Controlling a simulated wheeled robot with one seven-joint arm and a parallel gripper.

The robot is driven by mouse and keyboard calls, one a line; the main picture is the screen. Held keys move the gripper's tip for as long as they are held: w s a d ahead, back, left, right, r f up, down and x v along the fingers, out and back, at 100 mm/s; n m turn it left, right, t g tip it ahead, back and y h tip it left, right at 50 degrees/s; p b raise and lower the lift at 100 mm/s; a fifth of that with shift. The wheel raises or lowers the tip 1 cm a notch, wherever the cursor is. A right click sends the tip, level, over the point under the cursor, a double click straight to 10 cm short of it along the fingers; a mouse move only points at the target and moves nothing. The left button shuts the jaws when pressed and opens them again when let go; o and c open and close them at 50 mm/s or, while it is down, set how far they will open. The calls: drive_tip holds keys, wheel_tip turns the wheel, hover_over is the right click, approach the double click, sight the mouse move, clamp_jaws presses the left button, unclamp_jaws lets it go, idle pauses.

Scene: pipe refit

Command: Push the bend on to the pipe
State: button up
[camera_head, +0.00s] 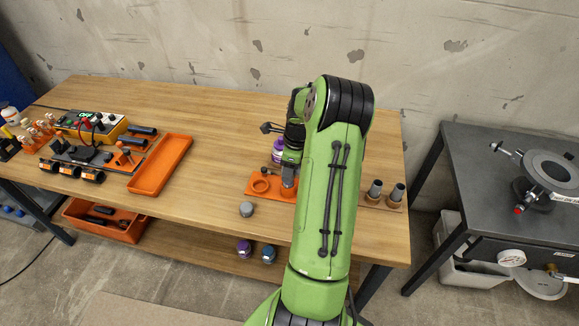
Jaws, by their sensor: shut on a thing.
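My gripper (289,172) points down over the orange fixture (259,195) near the middle of the workbench, and my green arm hides much of it. It is shut on a piece, most likely the bend, of which only a small grey part shows beside the fingers. A short upright pipe (288,187) stands at the right of the fixture, right below the gripper. I cannot tell whether bend and pipe touch. An empty orange ring (261,185) lies at the fixture's left.
A grey cap (247,210) stands near the bench's front edge. Two grey fittings (375,188) stand on a board at right. An empty orange tray (161,164) and a meter (93,124) are at left. A dark table (490,170) with a round device stands at far right.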

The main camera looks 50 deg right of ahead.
drive_tip(key=shift+f, duration=0.1)
drive_tip(key=shift+f+b, duration=0.4)
drive_tip(key=shift+f, duration=0.15)
drive_tip(key=shift+f, duration=0.35)
idle(0.6)
